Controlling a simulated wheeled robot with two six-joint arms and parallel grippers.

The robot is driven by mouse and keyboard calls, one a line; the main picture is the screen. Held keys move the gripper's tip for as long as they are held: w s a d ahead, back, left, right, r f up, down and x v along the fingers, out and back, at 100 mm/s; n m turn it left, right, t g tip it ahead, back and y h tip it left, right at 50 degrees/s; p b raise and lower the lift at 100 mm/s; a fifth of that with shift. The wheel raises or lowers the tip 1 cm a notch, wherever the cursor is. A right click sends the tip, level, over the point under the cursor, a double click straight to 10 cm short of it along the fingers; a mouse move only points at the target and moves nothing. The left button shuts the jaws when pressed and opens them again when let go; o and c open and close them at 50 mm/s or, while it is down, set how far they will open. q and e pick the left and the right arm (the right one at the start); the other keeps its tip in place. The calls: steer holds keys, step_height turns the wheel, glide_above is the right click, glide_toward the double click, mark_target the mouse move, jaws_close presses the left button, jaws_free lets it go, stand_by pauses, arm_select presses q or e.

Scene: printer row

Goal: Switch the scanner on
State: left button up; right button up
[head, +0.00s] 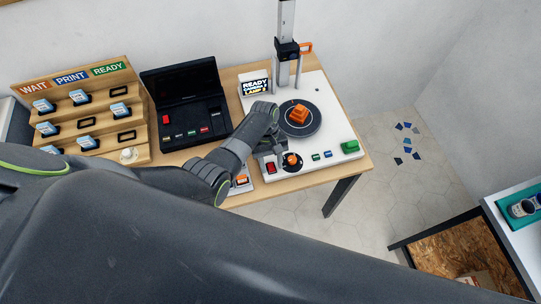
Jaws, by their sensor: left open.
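The scanner (325,95) is a white unit on the wooden table, with a dark round turntable (313,127) carrying an orange block (299,114). A small screen (255,88) at its back left reads READY, with LAMP in smaller text below. On its front are a red rocker switch (270,168), an orange knob (292,160), small green and blue buttons and a larger green button (350,147). My left gripper (268,152) is open and points down just behind the red switch. Its fingers are partly hidden by my wrist, and I cannot tell whether they touch anything. My right gripper is out of view.
A black laptop-like device (187,103) stands left of the scanner. A wooden stepped rack (141,130) labelled WAIT, PRINT, READY holds several cartridges. A vertical column (285,20) with a camera-like head rises behind the turntable. Open floor lies right of the table.

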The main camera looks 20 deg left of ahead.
arm_select(q)
steer(key=p+v, duration=0.1)
steer(key=v, duration=1.6)
steer(key=shift+r, duration=0.2)
steer(key=shift+w+f, duration=0.1)
